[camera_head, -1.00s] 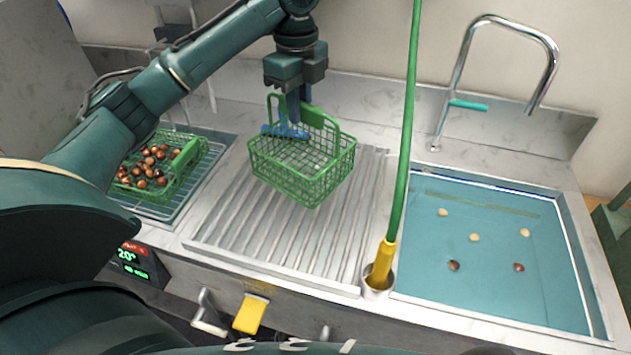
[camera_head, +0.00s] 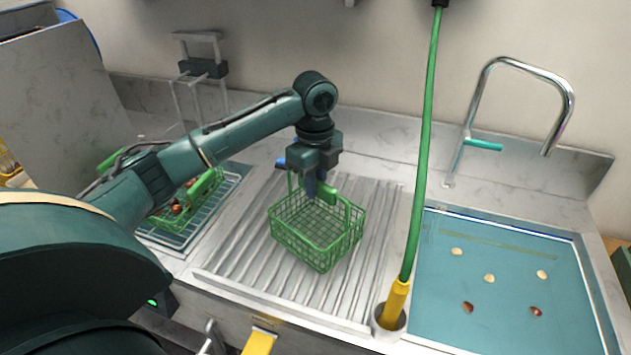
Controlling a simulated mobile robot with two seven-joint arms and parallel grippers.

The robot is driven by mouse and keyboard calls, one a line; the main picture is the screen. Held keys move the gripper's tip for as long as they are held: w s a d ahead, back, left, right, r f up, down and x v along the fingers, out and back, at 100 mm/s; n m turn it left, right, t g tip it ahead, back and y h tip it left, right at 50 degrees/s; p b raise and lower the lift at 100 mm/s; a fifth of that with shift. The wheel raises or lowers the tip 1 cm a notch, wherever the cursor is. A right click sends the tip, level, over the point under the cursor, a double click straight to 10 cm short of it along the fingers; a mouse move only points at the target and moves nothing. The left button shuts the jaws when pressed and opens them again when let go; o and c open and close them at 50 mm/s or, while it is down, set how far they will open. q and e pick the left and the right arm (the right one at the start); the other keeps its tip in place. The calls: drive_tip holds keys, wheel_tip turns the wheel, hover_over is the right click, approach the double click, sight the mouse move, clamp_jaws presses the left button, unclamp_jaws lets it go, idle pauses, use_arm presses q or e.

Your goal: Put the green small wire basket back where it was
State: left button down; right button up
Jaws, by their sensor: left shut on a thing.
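The green small wire basket (camera_head: 318,243) is empty and upright over the ribbed steel drainboard (camera_head: 235,258), in the middle of the head view. I cannot tell whether its base touches the ribs. My left gripper (camera_head: 312,190) points down at the basket's back side and is shut on its green handle. The gripper covers part of the handle. My right gripper is not in view.
Another green wire basket (camera_head: 207,190) with chestnuts stands on a rack (camera_head: 172,241) at the left, partly behind my arm. A water-filled sink (camera_head: 500,270) with several chestnuts lies right. A green hose (camera_head: 424,150) rises from a yellow nozzle (camera_head: 396,303) beside the drainboard.

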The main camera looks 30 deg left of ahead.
use_arm(q)
drive_tip(key=shift+f, duration=0.1)
drive_tip(key=c, duration=1.4)
unclamp_jaws()
wheel_tip(320, 180, up, 12)
drive_tip(key=shift+r, duration=0.15)
drive_tip(key=shift+s, duration=0.1)
